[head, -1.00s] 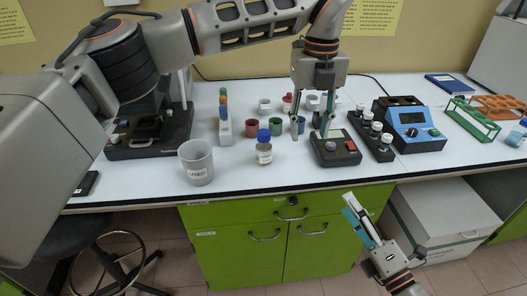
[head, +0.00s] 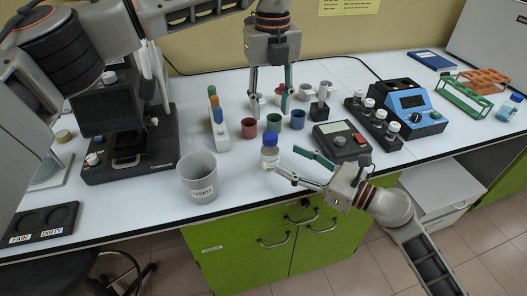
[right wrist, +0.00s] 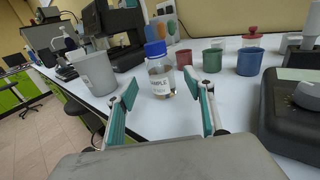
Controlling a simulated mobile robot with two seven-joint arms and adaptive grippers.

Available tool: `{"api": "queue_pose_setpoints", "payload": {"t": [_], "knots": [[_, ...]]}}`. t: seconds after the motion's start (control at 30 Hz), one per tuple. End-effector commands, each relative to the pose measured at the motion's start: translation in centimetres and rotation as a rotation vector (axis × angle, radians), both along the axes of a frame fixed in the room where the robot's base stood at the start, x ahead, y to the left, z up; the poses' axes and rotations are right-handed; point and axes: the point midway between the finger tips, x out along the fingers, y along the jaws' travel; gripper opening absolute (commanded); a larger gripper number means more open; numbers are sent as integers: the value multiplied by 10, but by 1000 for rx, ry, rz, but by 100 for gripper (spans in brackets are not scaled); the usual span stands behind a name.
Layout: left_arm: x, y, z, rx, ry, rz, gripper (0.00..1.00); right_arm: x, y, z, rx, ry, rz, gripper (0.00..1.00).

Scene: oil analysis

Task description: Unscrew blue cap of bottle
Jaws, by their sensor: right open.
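The bottle (head: 270,158) is small and clear, with a dark blue cap (head: 270,138). It stands upright near the table's front edge. In the right wrist view the bottle (right wrist: 161,82) has a label reading SAMPLE and its blue cap (right wrist: 155,48) is on top. My right gripper (head: 287,161) is open just right of the bottle, low near the table edge. In the right wrist view its fingers (right wrist: 168,92) are spread, with the bottle beyond and between the tips. My left gripper (head: 269,100) is open and empty, pointing down behind the bottle, above the coloured cups.
A grey USED beaker (head: 200,177) stands left of the bottle. Red (head: 249,128), green (head: 274,122) and blue (head: 297,119) cups stand behind it. A dark device with a knob (head: 340,139) stands to the right. The table's front edge is close to my right gripper.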

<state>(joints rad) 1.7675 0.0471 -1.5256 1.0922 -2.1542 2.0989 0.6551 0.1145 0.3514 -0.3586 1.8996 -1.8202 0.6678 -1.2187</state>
Motion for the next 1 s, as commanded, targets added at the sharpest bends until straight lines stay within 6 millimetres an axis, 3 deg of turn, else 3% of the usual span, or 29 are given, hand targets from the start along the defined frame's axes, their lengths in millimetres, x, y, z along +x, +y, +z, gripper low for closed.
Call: {"api": "queue_pose_setpoints", "payload": {"t": [0.5,0.9,1.0], "knots": [[0,0,0,0,0,0,39,38,55,1,4,0,0,53],[0,0,0,0,0,0,39,41,60,1,3,1,0,53],[0,0,0,0,0,0,39,41,60,1,3,1,0,27]]}}
